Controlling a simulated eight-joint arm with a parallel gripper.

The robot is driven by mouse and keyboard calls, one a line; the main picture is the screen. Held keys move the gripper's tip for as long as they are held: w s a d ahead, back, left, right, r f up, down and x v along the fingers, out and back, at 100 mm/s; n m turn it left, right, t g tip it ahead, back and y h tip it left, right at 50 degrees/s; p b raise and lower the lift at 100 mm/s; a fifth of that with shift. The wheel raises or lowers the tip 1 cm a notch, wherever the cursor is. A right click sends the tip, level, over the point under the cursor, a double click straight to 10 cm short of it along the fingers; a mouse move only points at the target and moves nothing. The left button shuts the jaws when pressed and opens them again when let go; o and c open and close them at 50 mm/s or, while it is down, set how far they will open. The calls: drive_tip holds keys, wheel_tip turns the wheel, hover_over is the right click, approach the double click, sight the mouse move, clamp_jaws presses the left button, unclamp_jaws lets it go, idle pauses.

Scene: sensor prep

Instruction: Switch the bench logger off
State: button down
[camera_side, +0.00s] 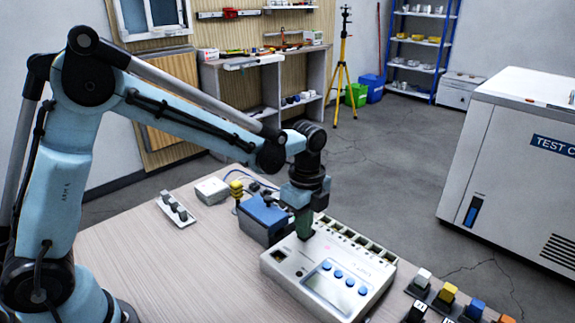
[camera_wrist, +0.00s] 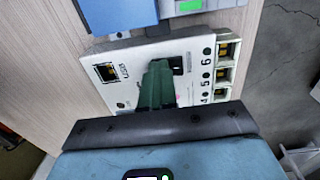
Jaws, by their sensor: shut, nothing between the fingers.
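The bench logger (camera_side: 318,262) is a white box on the table, with a display (camera_side: 335,291), several blue buttons and a row of terminals along its far right edge. In the wrist view, the logger's top face (camera_wrist: 130,95) shows a square socket, numbered terminals and a small black part (camera_wrist: 178,64) that looks like a switch. My gripper (camera_side: 304,236) points down over the logger's far left corner, its green fingers shut and empty. In the wrist view, the fingertips (camera_wrist: 158,66) are just beside the black part. I cannot tell whether they touch it or which way it is set.
A blue box (camera_side: 262,222) stands close behind the logger. A white box (camera_side: 212,190), a yellow stacked part (camera_side: 236,191) and a knobbed strip (camera_side: 176,211) lie farther left. Coloured blocks (camera_side: 447,294) stand at right. The front-left table (camera_side: 170,270) is clear.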

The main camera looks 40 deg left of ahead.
drive_tip(key=shift+w+f, duration=0.1)
drive_tip(key=shift+f, duration=0.2)
drive_tip(key=shift+w, duration=0.7)
drive_tip(key=shift+a+r, duration=0.1)
wheel_tip(320, 180, up, 14)
drive_tip(key=s, duration=0.1)
drive_tip(key=shift+r, duration=0.25)
drive_tip(key=shift+g, duration=0.3)
drive_tip(key=shift+w+d, duration=0.2)
drive_tip(key=shift+w, duration=0.5)
drive_tip(key=f, duration=0.4)
drive_tip(key=s+f, duration=0.1)
drive_tip(key=f, duration=0.8)
drive_tip(key=shift+s+f, duration=0.4)
